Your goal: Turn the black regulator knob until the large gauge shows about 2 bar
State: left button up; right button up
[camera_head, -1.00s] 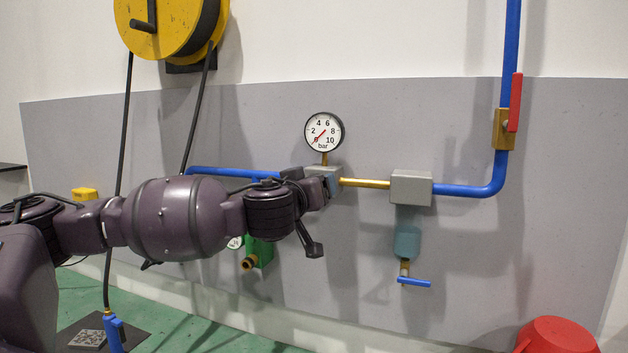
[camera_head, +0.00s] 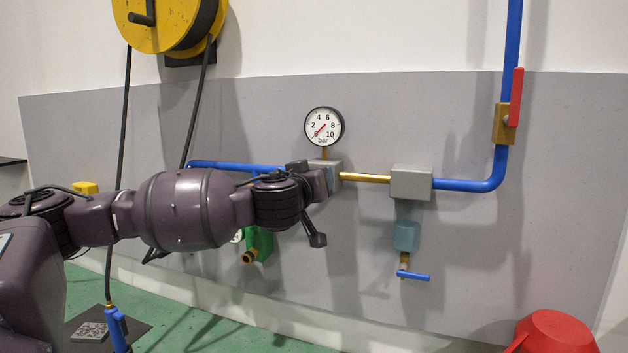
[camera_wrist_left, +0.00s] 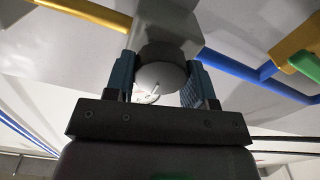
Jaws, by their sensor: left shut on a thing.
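The large gauge (camera_head: 324,127) is a white dial with a black rim, marked in bar. Its red needle points down-left, close to 0. It stands on a brass stem above the grey regulator block (camera_head: 351,174). The knob looks pale grey under the light in the left wrist view and carries a thin white mark. In the head view my left wrist hides the knob. My right gripper is not in view.
A blue pipe (camera_head: 468,186) runs right to a red-handled valve (camera_head: 515,100). A second grey block (camera_head: 411,183) carries a bowl with a blue tap (camera_head: 413,276). A green fitting (camera_head: 262,243) lies partly behind my arm. A red bucket (camera_head: 555,333) stands lower right.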

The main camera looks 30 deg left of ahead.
pick_arm(q)
jog(key=shift+f+m+b, duration=0.15)
jog(key=shift+m+b, duration=0.15)
jog(key=shift+b, duration=0.15)
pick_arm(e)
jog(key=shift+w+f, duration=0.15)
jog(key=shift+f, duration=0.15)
pick_arm(q)
jog(key=shift+m+b, duration=0.55)
jog(key=shift+m, duration=0.85)
jog(key=m, duration=0.1)
jog(key=m+p, duration=0.1)
jog(key=shift+r+m, duration=0.25)
jog(key=shift+m, duration=0.15)
jog(key=m+p, duration=0.1)
jog(key=m, duration=0.2)
jog(key=shift+d, duration=0.15)
jog(key=shift+f+m+p, duration=0.1)
jog(key=shift+m+p, duration=0.55)
jog(key=shift+m, duration=0.85)
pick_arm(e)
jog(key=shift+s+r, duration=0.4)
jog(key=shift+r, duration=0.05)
pick_arm(q)
jog(key=shift+m, duration=0.3)
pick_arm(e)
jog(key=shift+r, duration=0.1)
